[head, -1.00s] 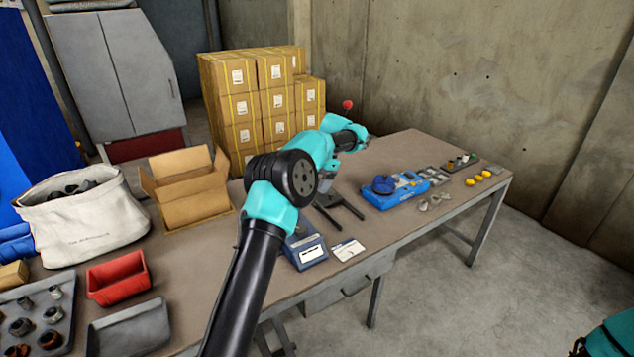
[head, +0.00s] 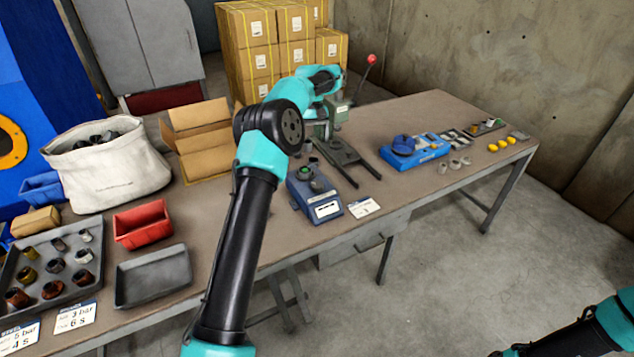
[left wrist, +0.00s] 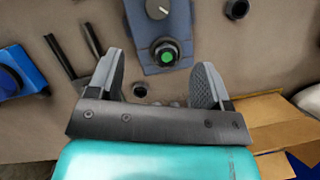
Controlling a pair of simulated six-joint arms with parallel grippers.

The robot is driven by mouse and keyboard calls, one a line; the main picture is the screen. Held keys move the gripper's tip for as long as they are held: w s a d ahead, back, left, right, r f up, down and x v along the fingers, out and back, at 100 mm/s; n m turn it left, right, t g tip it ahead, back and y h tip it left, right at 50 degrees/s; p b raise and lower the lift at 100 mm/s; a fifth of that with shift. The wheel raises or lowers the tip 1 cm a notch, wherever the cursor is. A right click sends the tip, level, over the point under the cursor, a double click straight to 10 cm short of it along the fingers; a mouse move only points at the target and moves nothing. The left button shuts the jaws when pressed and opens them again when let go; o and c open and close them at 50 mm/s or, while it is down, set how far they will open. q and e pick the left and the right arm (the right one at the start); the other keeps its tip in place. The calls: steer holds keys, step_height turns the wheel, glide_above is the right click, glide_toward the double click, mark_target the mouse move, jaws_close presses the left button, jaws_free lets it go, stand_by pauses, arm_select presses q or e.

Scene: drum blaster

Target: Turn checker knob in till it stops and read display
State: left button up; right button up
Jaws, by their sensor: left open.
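The dark blue checker (head: 325,207) stands on the bench, with a white display (head: 327,210) whose text is too small to read. A dark knob (head: 316,186) sits on its top; the left wrist view shows the knob (left wrist: 158,8) with a pale pointer line. Behind it is a round black socket holding a green-centred part (left wrist: 167,55). My left gripper (left wrist: 160,60) is open and empty; its fingers lie to either side of the green-centred part in the picture, apparently above it. My arm hides most of this gripper in the head view. My right gripper is out of view.
A press with a red-ball lever (head: 371,60) and a dark fork base (head: 345,160) stands beside the checker. A white card (head: 364,207) lies right of it. A blue fixture (head: 415,152) is farther right. A red bin (head: 142,224) and grey tray (head: 153,276) are left.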

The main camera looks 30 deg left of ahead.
mark_target(317, 184)
arm_select(q)
steer(key=n, duration=0.1)
steer(key=a+n+h, duration=0.1)
steer(key=n, duration=0.1)
steer(key=a+n, duration=0.1)
steer(key=shift+s+a+r+n+t+h, duration=0.2)
steer(key=shift+s+n+t+h, duration=0.1)
steer(key=shift+n+t, duration=0.1)
steer(key=shift+f, duration=0.1)
steer(key=x, duration=1.7)
steer(key=shift+f, duration=0.1)
steer(key=shift+c, duration=0.4)
steer(key=c, duration=0.8)
